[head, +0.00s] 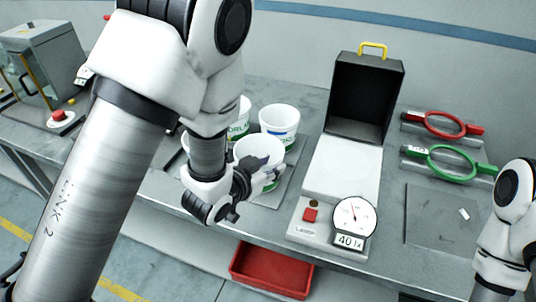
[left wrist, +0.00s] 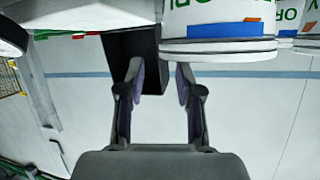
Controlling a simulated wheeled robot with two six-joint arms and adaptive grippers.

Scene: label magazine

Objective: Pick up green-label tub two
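Several white open-topped tubs stand close together on the bench in the head view. The front tub (head: 258,149) has a green patch low on its side and is partly covered by my left gripper (head: 250,186). The back left tub (head: 243,112) shows green lettering and is partly behind my arm. The back right tub (head: 280,117) has a blue and green label. I cannot tell which is tub two. The left wrist view shows my left gripper (left wrist: 160,85) with fingers apart and nothing between them; a tub with a blue label patch (left wrist: 225,46) is close beside them.
A scale-like device with a dial (head: 354,216) and an open black case (head: 366,98) stand right of the tubs. Red (head: 446,125) and green (head: 451,163) ring tools lie further right. A red bin (head: 271,269) sits below the bench edge. My right arm is at the right edge.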

